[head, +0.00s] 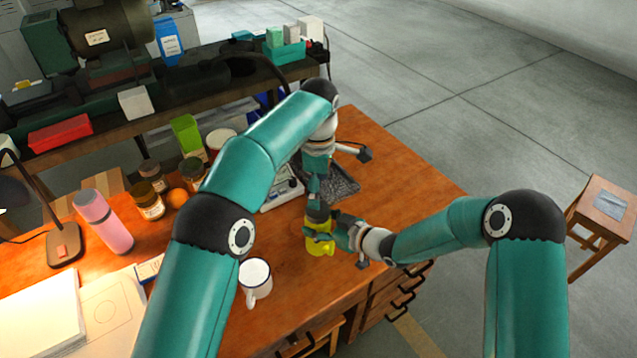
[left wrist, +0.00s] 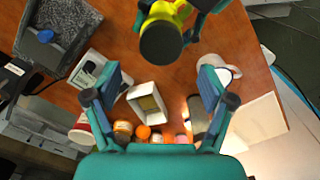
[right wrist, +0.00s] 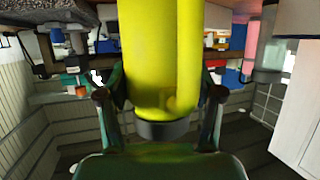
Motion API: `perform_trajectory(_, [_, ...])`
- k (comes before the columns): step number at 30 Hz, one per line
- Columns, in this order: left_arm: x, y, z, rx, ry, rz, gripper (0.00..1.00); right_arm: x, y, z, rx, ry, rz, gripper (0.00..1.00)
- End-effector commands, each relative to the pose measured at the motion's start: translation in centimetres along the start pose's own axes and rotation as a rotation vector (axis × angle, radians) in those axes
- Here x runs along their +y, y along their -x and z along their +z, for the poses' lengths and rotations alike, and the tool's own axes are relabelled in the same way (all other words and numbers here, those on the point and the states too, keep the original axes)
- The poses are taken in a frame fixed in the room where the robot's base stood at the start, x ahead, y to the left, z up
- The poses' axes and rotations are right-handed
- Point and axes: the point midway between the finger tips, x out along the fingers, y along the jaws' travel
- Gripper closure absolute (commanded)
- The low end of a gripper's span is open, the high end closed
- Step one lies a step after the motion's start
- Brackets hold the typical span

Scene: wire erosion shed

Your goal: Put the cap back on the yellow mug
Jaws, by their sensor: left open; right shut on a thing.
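The yellow mug (head: 320,247) is upright near the right side of the bench and has a dark olive top. My right gripper (head: 338,238) is shut on its side. In the right wrist view the mug's yellow body (right wrist: 162,60) fills the middle, with a dark grey ring at one end. The left wrist view shows the mug's round dark top (left wrist: 161,43); I cannot tell whether this is a cap or the open mouth. My left gripper (left wrist: 162,85) is open and empty, close to the mug. I see no separate cap for certain.
A white enamel mug (head: 256,280) stands left of the yellow mug. A dark speckled tray (head: 345,183) and a white scale (head: 285,192) lie behind. A white box (left wrist: 149,101) shows between my left fingers. Jars (head: 148,203) and a pink flask (head: 105,222) stand left.

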Motion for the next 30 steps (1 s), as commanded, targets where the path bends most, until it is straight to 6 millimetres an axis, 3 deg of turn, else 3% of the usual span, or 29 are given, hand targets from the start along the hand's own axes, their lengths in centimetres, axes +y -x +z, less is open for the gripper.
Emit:
perform_trajectory(13, [-0.1, -6.1, 0.0, 0.001, 0.000, -0.003, 0.18, 0.0, 0.0, 0.0, 0.000, 0.000, 0.000, 1.00])
perform_trajectory(26, [0.0, -7.0, 0.0, 0.000, 0.000, 0.000, 0.18, 0.0, 0.0, 0.0, 0.000, 0.000, 0.000, 1.00])
perform_trajectory(30, [0.0, -7.0, 0.0, 0.000, 0.000, 0.000, 0.39, 0.0, 0.0, 0.0, 0.000, 0.000, 0.000, 1.00])
